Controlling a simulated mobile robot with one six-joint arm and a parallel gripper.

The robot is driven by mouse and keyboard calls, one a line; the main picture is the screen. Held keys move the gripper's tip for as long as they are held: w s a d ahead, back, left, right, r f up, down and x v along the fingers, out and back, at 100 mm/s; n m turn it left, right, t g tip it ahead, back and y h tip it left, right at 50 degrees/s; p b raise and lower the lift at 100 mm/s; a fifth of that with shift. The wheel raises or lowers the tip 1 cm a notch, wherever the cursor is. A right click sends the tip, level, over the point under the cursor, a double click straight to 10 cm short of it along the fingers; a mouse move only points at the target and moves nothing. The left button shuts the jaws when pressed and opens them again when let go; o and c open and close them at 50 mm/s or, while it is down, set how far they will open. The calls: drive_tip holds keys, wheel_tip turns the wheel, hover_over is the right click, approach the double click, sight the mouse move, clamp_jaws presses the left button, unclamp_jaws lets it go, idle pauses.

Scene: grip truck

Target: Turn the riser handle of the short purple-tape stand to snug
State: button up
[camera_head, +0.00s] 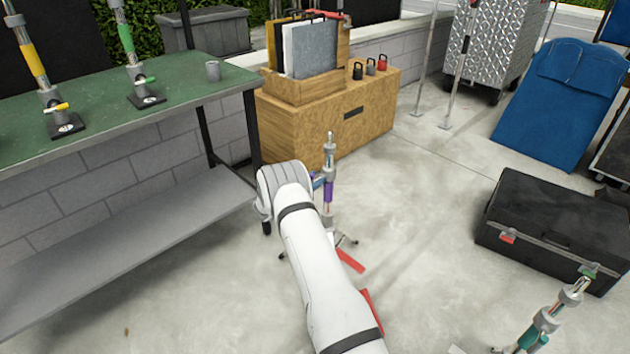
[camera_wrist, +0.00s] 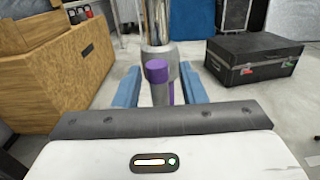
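The short purple-tape stand (camera_head: 328,190) stands on the concrete floor in the middle of the head view, upright, its legs partly hidden behind my white arm. In the wrist view its grey collar and riser handle (camera_wrist: 157,72), with a purple end pointing towards the camera, are straight ahead. My gripper (camera_wrist: 160,84) is open. Its blue fingers are on the left and right of the handle, with a visible gap on each side. In the head view the gripper is at the left of the stand's column, mostly hidden by my wrist.
A wooden cabinet (camera_head: 300,125) stands behind the stand, and a green-topped bench (camera_head: 100,125) is at left. A black case (camera_head: 550,232) is at right. Another stand with green tape (camera_head: 540,325) is at lower right. Red pieces (camera_head: 350,260) lie near the stand's base.

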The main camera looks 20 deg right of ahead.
drive_tip(key=shift+w+d, duration=0.1)
drive_tip(key=shift+d, duration=0.25)
drive_tip(key=shift+c, duration=0.5)
clamp_jaws()
